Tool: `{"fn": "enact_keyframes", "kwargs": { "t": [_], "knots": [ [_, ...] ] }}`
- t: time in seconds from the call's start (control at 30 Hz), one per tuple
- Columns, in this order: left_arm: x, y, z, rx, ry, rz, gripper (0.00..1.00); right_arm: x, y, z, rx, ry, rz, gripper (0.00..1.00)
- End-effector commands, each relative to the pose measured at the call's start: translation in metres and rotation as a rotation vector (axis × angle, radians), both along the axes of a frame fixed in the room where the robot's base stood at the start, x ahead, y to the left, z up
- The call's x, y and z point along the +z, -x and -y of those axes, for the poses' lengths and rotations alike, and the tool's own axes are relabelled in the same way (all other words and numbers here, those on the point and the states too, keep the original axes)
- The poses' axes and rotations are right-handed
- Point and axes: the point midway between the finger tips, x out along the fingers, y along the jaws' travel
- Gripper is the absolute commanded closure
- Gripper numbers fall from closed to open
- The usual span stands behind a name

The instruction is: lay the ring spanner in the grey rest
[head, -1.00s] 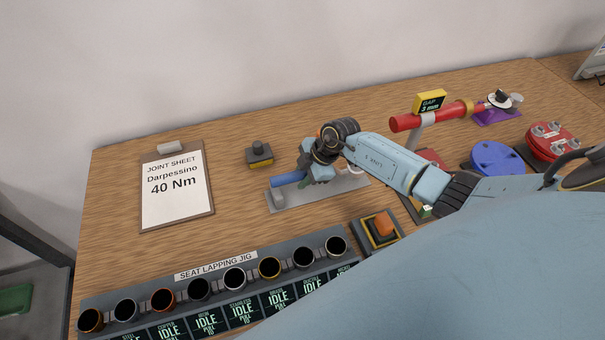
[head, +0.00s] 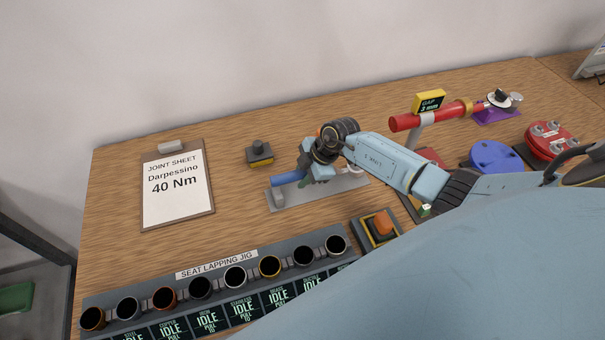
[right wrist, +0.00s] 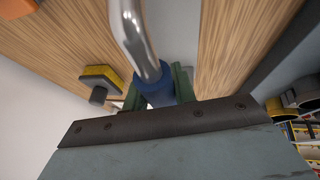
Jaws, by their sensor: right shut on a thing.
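The ring spanner has a blue handle (head: 286,180) that sticks out to the left of my right gripper (head: 312,178). The gripper is shut on this handle. In the right wrist view the blue grip (right wrist: 155,92) sits between two green finger pads, and a bent chrome shaft (right wrist: 135,35) runs up from it. The grey rest (head: 305,198) is a flat plate with a short upright block at its left end. The handle is over or at the rest; whether it touches is unclear. The gripper hides the middle of the rest. My left gripper is not in view.
An orange button box (head: 378,228) is in front and right. The seat lapping jig (head: 215,285) runs along the front. A red pipe on a stand (head: 432,118) rises at right.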

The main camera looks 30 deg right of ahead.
Motion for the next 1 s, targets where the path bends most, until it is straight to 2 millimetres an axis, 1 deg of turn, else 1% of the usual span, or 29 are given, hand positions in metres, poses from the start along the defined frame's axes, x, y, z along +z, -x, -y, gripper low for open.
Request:
{"fn": "enact_keyframes", "kwargs": {
  "t": [0.3, 0.63, 1.0],
  "knots": [
    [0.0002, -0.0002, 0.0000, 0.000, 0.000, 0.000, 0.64, 0.0009, -0.0008, 0.0000, -0.001, -0.001, 0.002, 1.00],
    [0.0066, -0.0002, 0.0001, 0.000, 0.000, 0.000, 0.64, 0.0017, -0.0012, 0.0001, -0.002, -0.001, 0.003, 1.00],
    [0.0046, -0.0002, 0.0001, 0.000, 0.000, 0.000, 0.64, -0.0010, -0.0009, 0.0001, -0.001, -0.001, 0.003, 1.00]
  ]
}}
